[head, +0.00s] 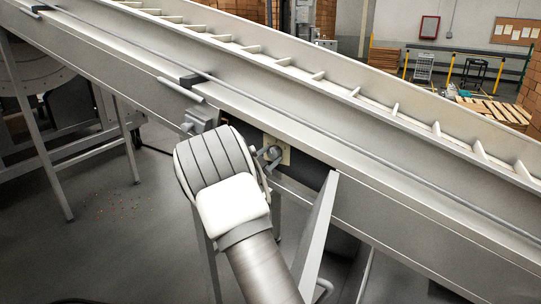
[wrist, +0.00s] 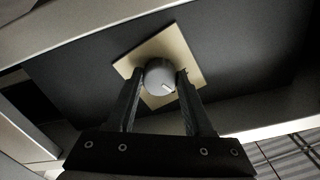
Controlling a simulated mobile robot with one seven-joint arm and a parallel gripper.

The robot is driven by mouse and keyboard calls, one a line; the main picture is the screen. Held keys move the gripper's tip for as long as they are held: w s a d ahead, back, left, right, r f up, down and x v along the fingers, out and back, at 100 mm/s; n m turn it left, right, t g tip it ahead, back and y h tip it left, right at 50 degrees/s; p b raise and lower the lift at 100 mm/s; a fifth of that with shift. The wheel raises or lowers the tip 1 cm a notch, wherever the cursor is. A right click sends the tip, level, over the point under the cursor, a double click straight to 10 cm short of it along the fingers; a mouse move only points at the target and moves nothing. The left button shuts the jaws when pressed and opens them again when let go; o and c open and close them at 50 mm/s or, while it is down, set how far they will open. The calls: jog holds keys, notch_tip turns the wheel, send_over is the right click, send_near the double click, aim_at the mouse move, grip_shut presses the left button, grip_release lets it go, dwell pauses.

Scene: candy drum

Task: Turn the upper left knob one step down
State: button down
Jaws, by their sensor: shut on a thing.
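In the wrist view a round grey knob (wrist: 160,74) with a short white mark sits on a tilted tan square plate (wrist: 180,48). The mark points to the lower right of that picture. My gripper (wrist: 160,80) has one dark finger on each side of the knob and is shut on it. In the head view my wrist covers most of this area. A cream plate (head: 284,154) with a grey round part (head: 274,153) shows just right of it; I cannot tell whether this is the same knob. My fingertips are hidden there.
The plate is on a dark panel (wrist: 245,70) under a pale ledge. A long sloping conveyor (head: 400,150) with cleats runs above my wrist. A grey box (head: 203,117) is just above.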

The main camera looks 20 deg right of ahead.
jog(key=n+p, duration=0.1)
jog(key=n, duration=0.3)
jog(key=shift+n+p, duration=0.35)
jog(key=shift+n, duration=0.05)
jog(key=shift+n+p, duration=0.7)
jog(key=shift+n, duration=1.2)
jog(key=shift+f, duration=0.1)
jog(key=shift+c, duration=1.5)
grip_release()
jog(key=b+v, duration=0.2)
jog(key=v, duration=1.5)
jog(key=shift+s, duration=0.25)
jog(key=shift+w+a, duration=0.1)
jog(key=shift+a, duration=0.05)
